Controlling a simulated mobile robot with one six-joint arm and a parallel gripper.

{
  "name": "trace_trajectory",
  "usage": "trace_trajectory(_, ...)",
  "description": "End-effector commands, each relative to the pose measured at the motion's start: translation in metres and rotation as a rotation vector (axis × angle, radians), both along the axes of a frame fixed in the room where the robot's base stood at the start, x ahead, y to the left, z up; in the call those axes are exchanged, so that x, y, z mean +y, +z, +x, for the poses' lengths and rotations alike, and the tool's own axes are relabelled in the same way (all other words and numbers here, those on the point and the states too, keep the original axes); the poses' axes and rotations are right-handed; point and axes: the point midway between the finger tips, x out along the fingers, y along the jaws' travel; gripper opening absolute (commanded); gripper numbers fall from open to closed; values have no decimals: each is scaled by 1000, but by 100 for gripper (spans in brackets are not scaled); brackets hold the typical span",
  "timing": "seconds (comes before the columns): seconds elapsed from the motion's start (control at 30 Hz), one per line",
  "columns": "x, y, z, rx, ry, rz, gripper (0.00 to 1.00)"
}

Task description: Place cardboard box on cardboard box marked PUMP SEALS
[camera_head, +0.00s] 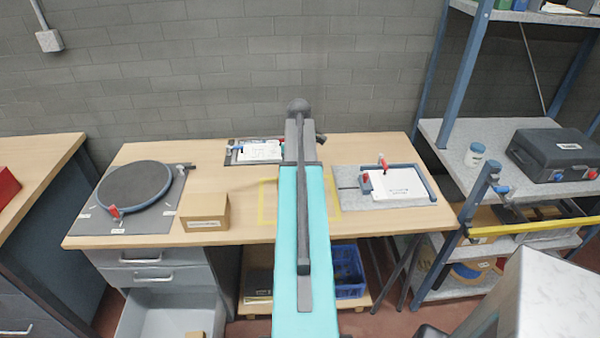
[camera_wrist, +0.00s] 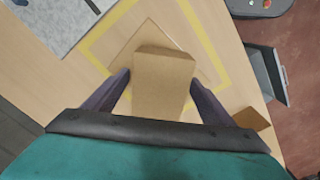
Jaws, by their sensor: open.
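A plain brown cardboard box (camera_wrist: 163,85) stands between the two fingers of my gripper (camera_wrist: 157,98) in the wrist view, inside a yellow taped square on the table. My gripper is open around it; I cannot tell whether the fingers touch its sides. In the head view my arm hides this box and my gripper. A second cardboard box (camera_head: 204,213) with a white label sits near the table's front edge, left of the taped square. Its label is too small to read. A part of a box (camera_wrist: 253,121), likely the same one, shows at the lower right of the wrist view.
A round dark disc (camera_head: 134,186) on a grey mat lies left of the labelled box. A clamp frame with white paper (camera_head: 398,186) lies on the right. Below are an open drawer (camera_head: 160,312) and a blue bin (camera_head: 348,272). Shelving (camera_head: 440,135) stands on the right.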

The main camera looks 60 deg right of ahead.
Motion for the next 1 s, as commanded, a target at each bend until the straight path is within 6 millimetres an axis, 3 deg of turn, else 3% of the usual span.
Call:
trace_trajectory(0.47, 0, 16, 1, -1, 1, -1, 77)
trace_trajectory(1.0, -1, 78, 1, -2, 1, -2, 77)
